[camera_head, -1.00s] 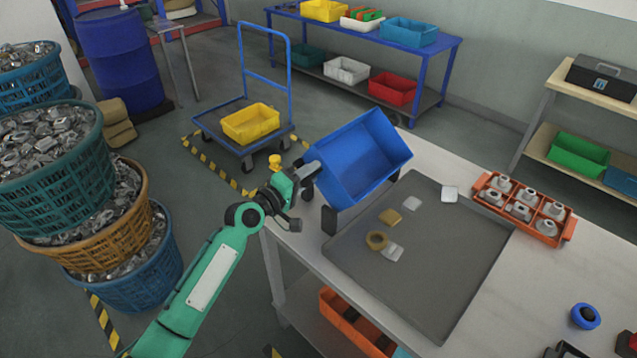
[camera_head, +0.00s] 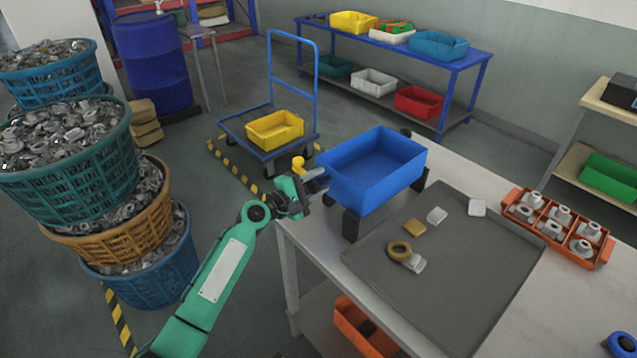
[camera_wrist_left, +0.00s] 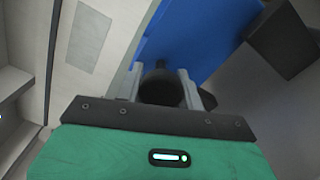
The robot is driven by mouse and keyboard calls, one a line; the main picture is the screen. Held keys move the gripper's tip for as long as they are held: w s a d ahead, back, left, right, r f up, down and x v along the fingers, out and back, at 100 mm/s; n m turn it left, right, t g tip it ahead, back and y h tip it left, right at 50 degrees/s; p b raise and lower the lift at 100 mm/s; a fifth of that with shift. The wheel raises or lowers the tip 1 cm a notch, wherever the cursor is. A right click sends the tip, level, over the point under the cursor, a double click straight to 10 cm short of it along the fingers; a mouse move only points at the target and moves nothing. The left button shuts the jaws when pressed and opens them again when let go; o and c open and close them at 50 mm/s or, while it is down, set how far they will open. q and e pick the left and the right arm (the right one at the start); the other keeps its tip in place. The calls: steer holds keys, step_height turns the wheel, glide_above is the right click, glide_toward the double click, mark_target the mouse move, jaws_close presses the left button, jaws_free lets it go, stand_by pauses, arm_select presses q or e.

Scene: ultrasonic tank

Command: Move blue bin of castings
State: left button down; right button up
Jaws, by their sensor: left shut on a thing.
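The blue bin (camera_head: 372,185) is near the table's left corner, roughly level with its open top up, and looks empty inside. My left gripper (camera_head: 316,186) is shut on the bin's left side. In the left wrist view, its fingers (camera_wrist_left: 163,88) close near a dark round part, with the blue bin (camera_wrist_left: 195,35) just beyond. My right gripper is not in view.
Dark blocks (camera_head: 351,226) stand under the bin; I cannot tell whether it rests on them. An orange divided tray (camera_head: 556,228) of castings sits at right. Baskets of castings (camera_head: 65,160) stand at left. A trolley with a yellow bin (camera_head: 275,130) stands behind.

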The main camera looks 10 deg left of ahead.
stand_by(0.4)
arm_select(q)
steer(key=c, duration=0.9)
jaws_free()
steer(key=shift+f, duration=0.1)
steer(key=b+v, duration=0.3)
steer(key=v, duration=1)
steer(key=shift+s+a, duration=0.3)
steer(key=shift+f, duration=0.1)
